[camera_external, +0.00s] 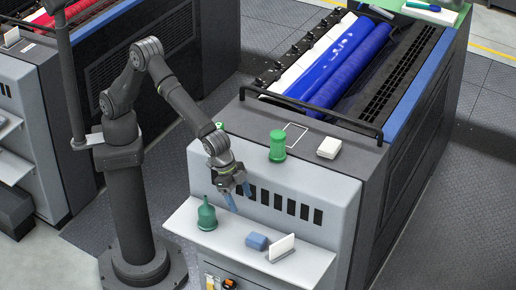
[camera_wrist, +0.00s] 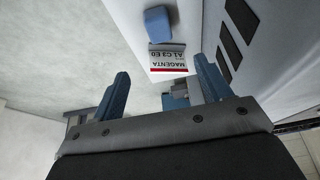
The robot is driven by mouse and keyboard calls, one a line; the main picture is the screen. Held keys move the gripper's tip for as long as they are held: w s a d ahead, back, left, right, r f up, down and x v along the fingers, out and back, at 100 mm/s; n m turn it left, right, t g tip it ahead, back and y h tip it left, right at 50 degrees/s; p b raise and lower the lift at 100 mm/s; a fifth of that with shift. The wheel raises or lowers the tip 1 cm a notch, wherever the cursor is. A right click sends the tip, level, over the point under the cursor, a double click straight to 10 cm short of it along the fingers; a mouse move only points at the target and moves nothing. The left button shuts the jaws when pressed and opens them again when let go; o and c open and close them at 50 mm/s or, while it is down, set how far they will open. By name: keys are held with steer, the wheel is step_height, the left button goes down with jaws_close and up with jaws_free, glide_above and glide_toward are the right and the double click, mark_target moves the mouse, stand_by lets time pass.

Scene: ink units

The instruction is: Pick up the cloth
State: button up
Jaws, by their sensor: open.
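My gripper (camera_external: 240,198) is open and empty, its blue fingers pointing down above the shelf on the machine's front. A small blue block-like bundle (camera_external: 257,241), possibly the folded cloth, lies on the shelf to the right of and below my gripper. In the wrist view the blue bundle (camera_wrist: 158,24) is beyond my open fingers (camera_wrist: 162,86), apart from them. A white folded-looking pad (camera_external: 329,147) lies on the machine top; I cannot tell for sure which of the two is the cloth.
A white card (camera_external: 281,248) stands beside the blue bundle; its label reads MAGENTA in the wrist view (camera_wrist: 168,60). A green bottle (camera_external: 207,214) stands on the shelf (camera_external: 185,224). A green canister (camera_external: 278,146) stands on the machine top beside a white outline. A rail (camera_external: 310,118) crosses behind.

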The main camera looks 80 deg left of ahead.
mark_target(256, 237)
steer(key=x, duration=1.7)
steer(key=shift+c, duration=0.2)
steer(key=c, duration=1)
